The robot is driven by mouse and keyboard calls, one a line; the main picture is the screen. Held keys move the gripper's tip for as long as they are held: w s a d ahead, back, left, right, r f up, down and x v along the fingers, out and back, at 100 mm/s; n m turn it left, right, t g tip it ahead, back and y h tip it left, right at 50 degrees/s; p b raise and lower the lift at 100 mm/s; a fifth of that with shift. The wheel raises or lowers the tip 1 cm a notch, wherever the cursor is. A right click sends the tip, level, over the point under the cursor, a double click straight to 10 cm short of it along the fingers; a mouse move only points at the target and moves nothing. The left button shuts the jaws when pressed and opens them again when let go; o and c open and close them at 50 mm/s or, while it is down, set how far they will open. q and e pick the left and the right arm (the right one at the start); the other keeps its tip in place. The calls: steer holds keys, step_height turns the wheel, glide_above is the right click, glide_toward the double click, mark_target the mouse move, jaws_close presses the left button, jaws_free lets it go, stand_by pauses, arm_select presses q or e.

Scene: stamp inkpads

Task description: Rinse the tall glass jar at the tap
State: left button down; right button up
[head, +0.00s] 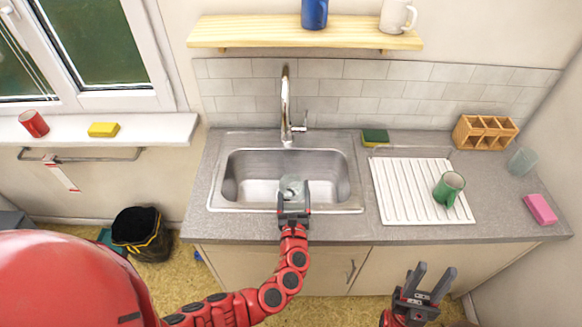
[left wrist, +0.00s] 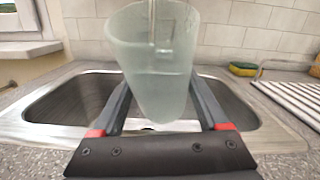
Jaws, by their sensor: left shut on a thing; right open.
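The tall glass jar (head: 292,186) is pale and translucent and is held over the sink (head: 343,207) just in front of the tap (head: 286,105). In the left wrist view the jar (left wrist: 157,85) stands nearly upright between my fingers, mouth up, with a thin vertical line at its mouth; I cannot tell whether that is the spout or running water. A level line shows across the jar's middle. My left gripper (head: 293,203) is shut on the jar. My right gripper (head: 430,278) is open and empty in front of the counter at the right.
A white drainer (head: 400,195) right of the sink bears a green mug (head: 448,189). Further right are a clear tumbler (head: 522,161), a pink sponge (head: 541,209) and a wooden rack (head: 485,132). A bin (head: 141,234) stands at left.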

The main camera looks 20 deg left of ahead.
mark_target(296, 196)
arm_select(q)
steer(key=s+r+p, duration=0.1)
steer(key=s+d+r+p, duration=0.1)
steer(key=s+r+p, duration=0.1)
steer(key=shift+s+d+r, duration=0.35)
steer(key=shift+s, duration=0.05)
steer(key=shift+s+r, duration=0.15)
steer(key=shift+s, duration=0.25)
